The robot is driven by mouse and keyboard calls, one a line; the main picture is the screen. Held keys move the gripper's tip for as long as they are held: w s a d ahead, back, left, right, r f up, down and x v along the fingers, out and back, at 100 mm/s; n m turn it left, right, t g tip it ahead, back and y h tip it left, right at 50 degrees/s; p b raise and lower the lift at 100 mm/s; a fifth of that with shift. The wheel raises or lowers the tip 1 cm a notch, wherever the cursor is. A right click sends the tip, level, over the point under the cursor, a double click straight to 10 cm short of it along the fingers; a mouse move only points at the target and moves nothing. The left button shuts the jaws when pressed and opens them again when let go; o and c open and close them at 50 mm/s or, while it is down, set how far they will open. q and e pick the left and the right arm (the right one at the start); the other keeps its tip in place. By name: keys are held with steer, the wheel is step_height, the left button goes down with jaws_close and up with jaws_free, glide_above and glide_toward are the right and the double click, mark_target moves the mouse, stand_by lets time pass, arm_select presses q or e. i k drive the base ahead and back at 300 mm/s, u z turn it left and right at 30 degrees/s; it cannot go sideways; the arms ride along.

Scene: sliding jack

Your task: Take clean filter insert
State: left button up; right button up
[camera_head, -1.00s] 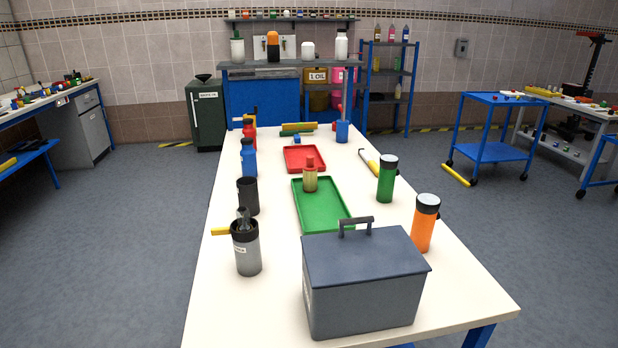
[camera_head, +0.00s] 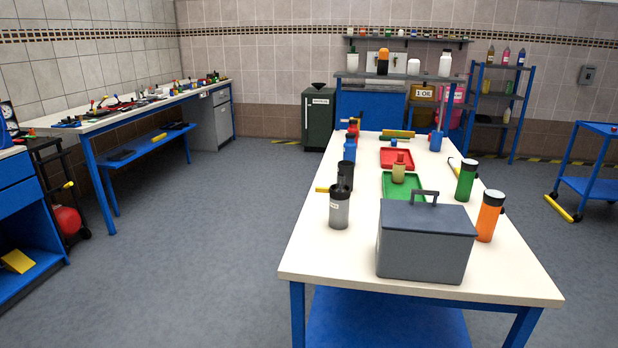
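Neither of my grippers shows in the head view.
The white table (camera_head: 320,258) also holds a grey canister (camera_head: 340,208), a green bottle (camera_head: 466,180) and an orange bottle (camera_head: 489,215). A cluttered workbench (camera_head: 90,125) runs along the left wall. The floor (camera_head: 200,240) between them is clear.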

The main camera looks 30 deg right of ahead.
mark_target(399, 164)
steer(key=u, duration=1.3)
steer(key=i, duration=0.3)
steer(key=z, duration=0.7)
steer(key=i, duration=2.7)
steer(key=z, duration=1.3)
steer(key=i, duration=1.35)
steer(key=z, duration=1.3)
